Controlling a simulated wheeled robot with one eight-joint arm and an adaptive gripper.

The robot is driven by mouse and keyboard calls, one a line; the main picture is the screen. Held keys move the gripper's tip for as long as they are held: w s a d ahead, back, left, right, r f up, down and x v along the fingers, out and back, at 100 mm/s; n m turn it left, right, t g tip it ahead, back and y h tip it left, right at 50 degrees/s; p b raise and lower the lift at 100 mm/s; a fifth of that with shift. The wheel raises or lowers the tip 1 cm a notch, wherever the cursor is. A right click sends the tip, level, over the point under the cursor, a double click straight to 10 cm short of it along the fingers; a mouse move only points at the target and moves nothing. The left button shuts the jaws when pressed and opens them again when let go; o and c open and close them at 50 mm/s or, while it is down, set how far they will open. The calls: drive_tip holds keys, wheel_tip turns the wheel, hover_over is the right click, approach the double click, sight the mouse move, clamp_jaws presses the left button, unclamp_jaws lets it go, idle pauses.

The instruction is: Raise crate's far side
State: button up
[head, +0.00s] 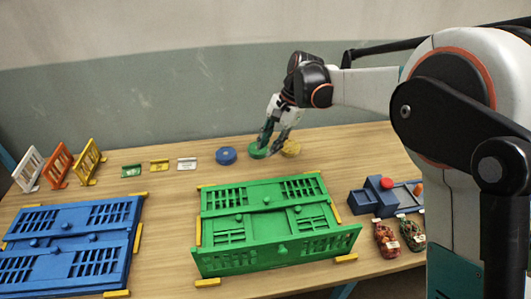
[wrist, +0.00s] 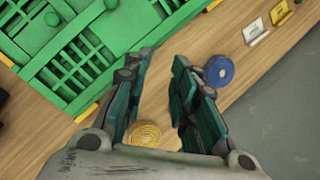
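A green crate (head: 292,248) stands on the table in the middle of the head view. Its slatted far side (head: 262,192) looks folded down flat across it. The crate fills the upper left of the wrist view (wrist: 36,33). A blue crate (head: 70,236), also looking folded flat, lies to its left. My gripper (head: 272,150) is beyond the green crate's far edge, pointing down by a green disc (head: 257,151) and a yellow disc (head: 291,147). Its fingers are apart with nothing visibly held. The wrist view shows the yellow disc (wrist: 145,133) low between them.
A blue disc (head: 226,155) and small tags (head: 159,165) lie to the left along the back. White, orange and yellow racks (head: 58,165) stand at far left. A blue block set (head: 380,196) and filled bags (head: 387,240) lie right of the green crate. Yellow strips edge both crates.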

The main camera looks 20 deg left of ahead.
drive_tip(key=v, duration=0.7)
drive_tip(key=shift+r, duration=0.2)
